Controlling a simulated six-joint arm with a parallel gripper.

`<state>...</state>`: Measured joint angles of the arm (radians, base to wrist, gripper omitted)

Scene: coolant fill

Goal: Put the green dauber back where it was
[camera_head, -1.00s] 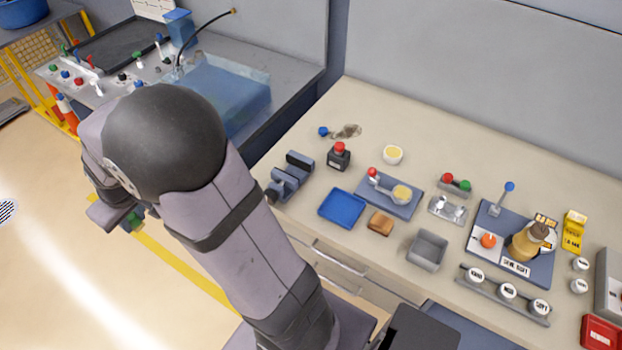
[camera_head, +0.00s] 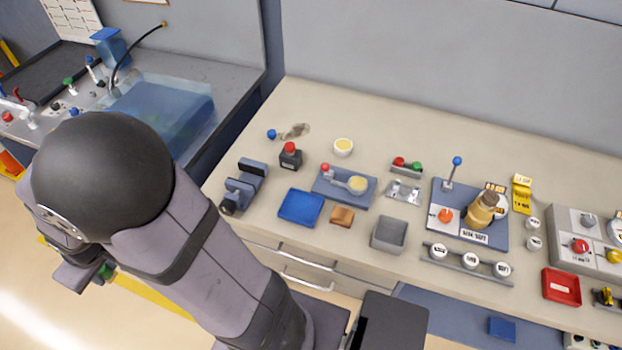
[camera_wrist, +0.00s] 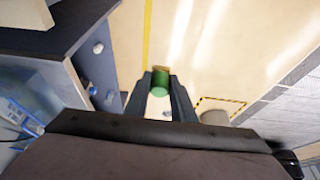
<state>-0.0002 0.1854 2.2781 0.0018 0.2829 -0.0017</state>
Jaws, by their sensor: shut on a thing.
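The green dauber (camera_wrist: 160,80) is between the fingertips of my gripper (camera_wrist: 160,92) in the wrist view. The gripper is shut on it, and it hangs over the pale floor, clear of any surface. In the head view my gripper is at the lower left, beyond my arm. A small piece of the green dauber (camera_head: 106,270) shows beside it; the rest is hidden by my arm.
The beige bench holds a blue tray (camera_head: 289,207), a grey bin (camera_head: 376,235), a red-topped black jar (camera_head: 290,156) and a blue plate with a yellow cup (camera_head: 335,196). A grey side bench with coloured knobs and a clear blue tank (camera_head: 165,110) stands at left.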

